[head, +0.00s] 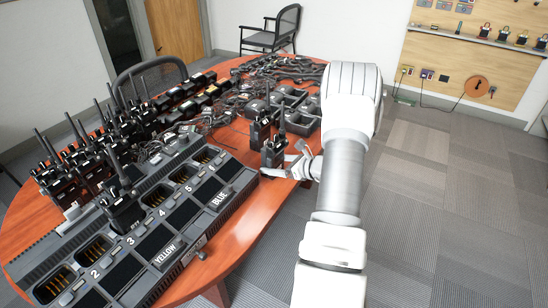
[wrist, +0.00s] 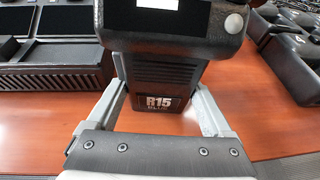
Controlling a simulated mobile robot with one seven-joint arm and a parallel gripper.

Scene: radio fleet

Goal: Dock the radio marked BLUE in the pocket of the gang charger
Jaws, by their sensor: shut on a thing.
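My gripper (head: 287,168) is shut on a black radio (head: 274,150), upright near the right edge of the table. In the wrist view my gripper (wrist: 165,112) has a finger on each side of the radio (wrist: 160,75), whose label reads R15 with a small, blurred word below that looks like BLUE. Whether its base touches the table is unclear. The gang charger (head: 232,208) lies to the left, with a row of numbered pockets and YELLOW and BLUE plates. One radio (head: 122,212) stands in a middle pocket; several other pockets show bare contacts. The charger also shows in the wrist view (wrist: 55,80).
Another radio (head: 260,130) stands just behind the held one. Several radios (head: 60,180) crowd the table's left side. A strip of bare red tabletop (head: 235,240) runs beside the charger.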

